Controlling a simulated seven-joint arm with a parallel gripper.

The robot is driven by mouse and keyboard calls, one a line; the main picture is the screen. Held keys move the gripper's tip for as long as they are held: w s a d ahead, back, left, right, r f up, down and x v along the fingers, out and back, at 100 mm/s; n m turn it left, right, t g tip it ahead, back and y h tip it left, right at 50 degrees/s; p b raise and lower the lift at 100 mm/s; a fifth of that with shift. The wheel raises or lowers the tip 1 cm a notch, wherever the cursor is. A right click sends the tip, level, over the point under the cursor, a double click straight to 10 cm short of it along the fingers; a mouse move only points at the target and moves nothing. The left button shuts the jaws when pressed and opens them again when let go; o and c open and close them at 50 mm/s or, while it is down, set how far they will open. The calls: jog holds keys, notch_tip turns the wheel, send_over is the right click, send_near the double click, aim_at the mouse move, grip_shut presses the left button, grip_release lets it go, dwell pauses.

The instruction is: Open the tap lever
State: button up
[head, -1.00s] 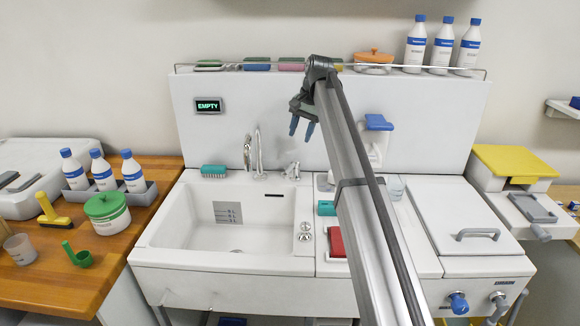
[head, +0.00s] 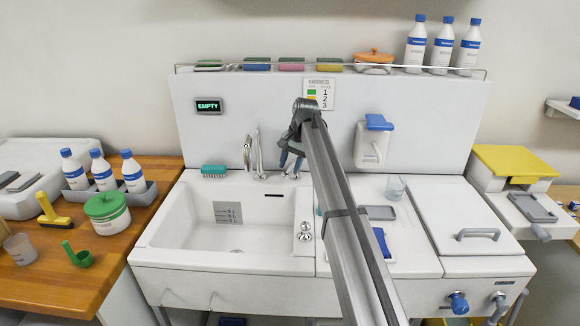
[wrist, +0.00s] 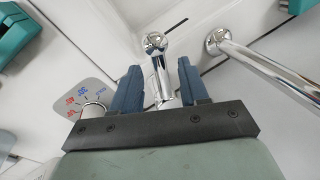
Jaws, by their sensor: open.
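The chrome tap lever (wrist: 157,42) with a rounded end lies between my gripper's two blue fingers in the wrist view. My gripper (wrist: 157,68) is open, with a gap on each side of the lever; I cannot tell whether either finger touches it. In the head view my gripper (head: 290,163) hangs at the sink's back edge, right of the chrome tap spout (head: 259,150), and largely hides the lever. The spout pipe (wrist: 268,65) runs along the right of the wrist view. A small plate with red and blue marks (wrist: 72,92) shows left of the fingers.
The white sink basin (head: 190,225) appears empty, and a wall display (head: 209,105) reads EMPTY. A teal brush (head: 213,171) lies on the back rim. A white dispenser with a blue top (head: 371,145) hangs on the splashback to the right. Bottles (head: 443,45) stand on the shelf.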

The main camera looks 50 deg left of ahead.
jog(key=shift+a+f, duration=0.1)
jog(key=shift+f, duration=0.35)
grip_shut()
dwell(0.5)
